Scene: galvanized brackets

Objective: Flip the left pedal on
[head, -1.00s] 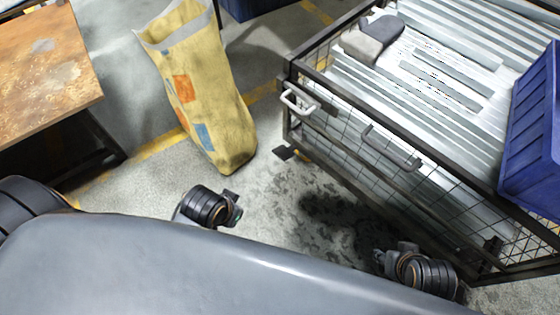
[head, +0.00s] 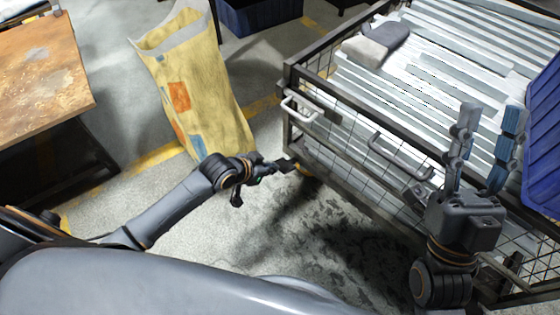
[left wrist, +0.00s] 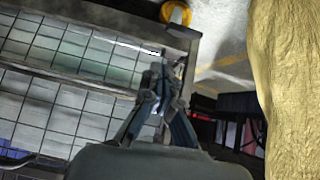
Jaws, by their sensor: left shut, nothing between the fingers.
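The wire-mesh cart (head: 345,185) stands at the right with its near left corner by a caster. A dark flat pedal (head: 287,164) sits low at that corner, partly hidden by my left gripper. Its tilt cannot be made out. My left gripper (head: 276,168) is shut and empty, with its tips at or very near the pedal; contact cannot be told. In the left wrist view the closed fingers (left wrist: 160,72) point at the cart's lower frame, near the yellow caster wheel (left wrist: 175,13). My right gripper (head: 488,135) is open and empty, fingers up, in front of the cart's right part.
The cart holds metal strips (head: 440,75) and grey gloves or pads (head: 377,42). Handles (head: 300,106) stick out from its side. A yellow sack (head: 195,85) stands close behind my left arm. A blue crate (head: 545,150) is at the right, a rusty table (head: 45,70) at the left.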

